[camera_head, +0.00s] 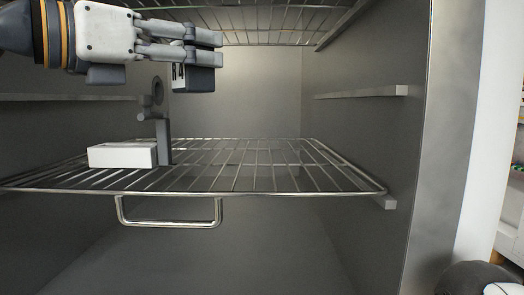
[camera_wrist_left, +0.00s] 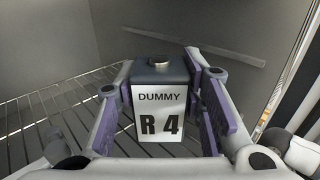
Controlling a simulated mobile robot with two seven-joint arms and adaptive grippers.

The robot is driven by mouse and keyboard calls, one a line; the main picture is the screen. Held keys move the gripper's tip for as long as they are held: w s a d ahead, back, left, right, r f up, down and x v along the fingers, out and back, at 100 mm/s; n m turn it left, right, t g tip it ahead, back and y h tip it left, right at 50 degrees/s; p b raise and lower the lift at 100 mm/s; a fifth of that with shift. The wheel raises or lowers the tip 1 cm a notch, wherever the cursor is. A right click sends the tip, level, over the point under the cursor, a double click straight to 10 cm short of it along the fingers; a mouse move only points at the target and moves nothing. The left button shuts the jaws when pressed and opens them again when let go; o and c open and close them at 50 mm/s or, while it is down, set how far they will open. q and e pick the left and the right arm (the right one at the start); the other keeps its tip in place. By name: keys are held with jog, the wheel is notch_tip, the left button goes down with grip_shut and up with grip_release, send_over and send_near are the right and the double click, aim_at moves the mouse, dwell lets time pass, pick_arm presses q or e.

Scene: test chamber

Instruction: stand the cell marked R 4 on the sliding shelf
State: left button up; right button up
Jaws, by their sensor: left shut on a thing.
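The cell marked R 4 (camera_wrist_left: 160,108) is a dark block with a white label reading "DUMMY R 4" and a round metal terminal on top. My left gripper (camera_head: 207,50) is shut on it, and the fingers sit on both sides of it in the left wrist view (camera_wrist_left: 165,110). In the head view the dark cell (camera_head: 197,78) hangs below the fingers, clear above the shelf. The sliding shelf (camera_head: 250,180) is a wire rack with a handle (camera_head: 170,223) at its front. My right gripper is not in view.
A white block (camera_head: 122,155) with a grey upright bracket (camera_head: 163,140) stands on the rack's left part. The rack's middle and right are bare. Chamber walls with side rails (camera_head: 362,92) flank it, and another wire rack (camera_head: 250,22) is above.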

pick_arm(q)
jog(key=w+d+f, duration=0.2)
jog(key=d+f, duration=0.1)
jog(key=w+d+f, duration=0.6)
jog(key=shift+d+f, duration=0.1)
jog(key=f, duration=0.3)
jog(key=shift+w+d, duration=0.15)
jog(key=shift+w, duration=0.05)
jog(key=shift+f, duration=0.1)
jog(key=shift+f, duration=0.1)
jog(key=o, duration=1.3)
jog(key=shift+f, duration=0.15)
